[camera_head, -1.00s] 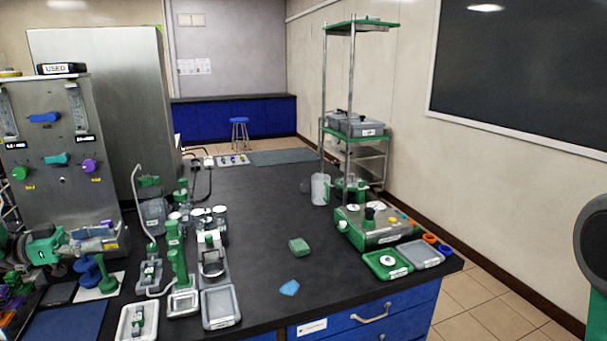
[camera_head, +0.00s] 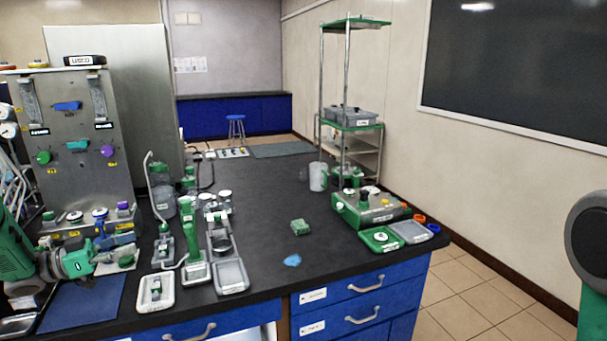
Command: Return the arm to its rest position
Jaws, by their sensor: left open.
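My left arm enters from the left edge in green and dark grey. My left gripper (camera_head: 118,254) points right, over the left end of the black bench (camera_head: 265,235), in front of the steel panel (camera_head: 80,128). Its jaws are open, and I see nothing held between them. Small blue and white parts lie close behind the fingers, and I cannot tell whether they touch. A grey and green rounded part of my right arm (camera_head: 590,245) shows at the right edge. My right gripper is out of view.
A blue mat (camera_head: 82,305) lies below my left gripper. Green and grey stands (camera_head: 193,240) and trays (camera_head: 156,292) are to its right. A green block (camera_head: 300,227) and blue piece (camera_head: 292,260) lie mid-bench. A green-topped device (camera_head: 368,208) stands at right.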

